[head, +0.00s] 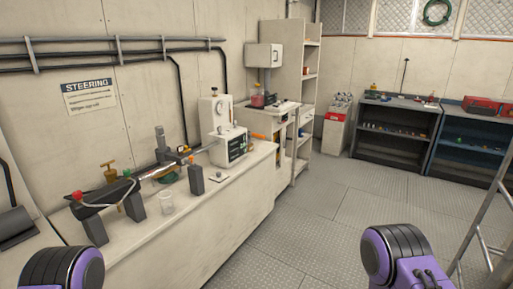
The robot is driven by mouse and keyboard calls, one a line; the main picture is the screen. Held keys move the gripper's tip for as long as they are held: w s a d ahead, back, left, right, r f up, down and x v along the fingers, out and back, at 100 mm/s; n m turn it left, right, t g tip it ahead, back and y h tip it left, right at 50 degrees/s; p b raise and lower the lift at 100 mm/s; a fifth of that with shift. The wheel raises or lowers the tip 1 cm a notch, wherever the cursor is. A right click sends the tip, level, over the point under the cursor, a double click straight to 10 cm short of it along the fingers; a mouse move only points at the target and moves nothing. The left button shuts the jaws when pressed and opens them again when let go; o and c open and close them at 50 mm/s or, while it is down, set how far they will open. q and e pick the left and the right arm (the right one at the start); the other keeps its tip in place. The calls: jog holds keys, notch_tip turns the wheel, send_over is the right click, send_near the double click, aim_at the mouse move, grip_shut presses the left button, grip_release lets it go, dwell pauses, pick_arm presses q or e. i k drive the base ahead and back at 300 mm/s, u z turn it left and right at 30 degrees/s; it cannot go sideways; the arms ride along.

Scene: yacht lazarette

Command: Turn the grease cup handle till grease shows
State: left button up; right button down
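A small brass cup-like fitting with a T-shaped top handle (110,170) stands upright on the left part of the bench, behind a dark bar; it looks like the grease cup. It is small in view, and I cannot tell whether any grease shows. A dark tiller-like arm with a red knob (77,196) lies in front of it, on dark supports. A shiny metal rod (150,171) runs from there towards a white machine. Neither of my grippers shows; only purple and black parts of my arms show at the bottom left and bottom right, well apart from the fitting.
The white bench (190,222) runs along the left wall. A clear cup (166,203), a dark upright block (196,179) and a white machine with a gauge (222,130) stand on it. The grey floor (320,226) is open. A ladder (482,215) stands at right.

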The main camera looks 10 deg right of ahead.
aim_at(107, 164)
jog(key=z, duration=0.75)
jog(key=i, duration=1.5)
jog(key=u, duration=0.65)
jog(key=i, duration=0.35)
jog(key=u, duration=1.75)
jog(key=i, duration=0.3)
jog(key=z, duration=0.4)
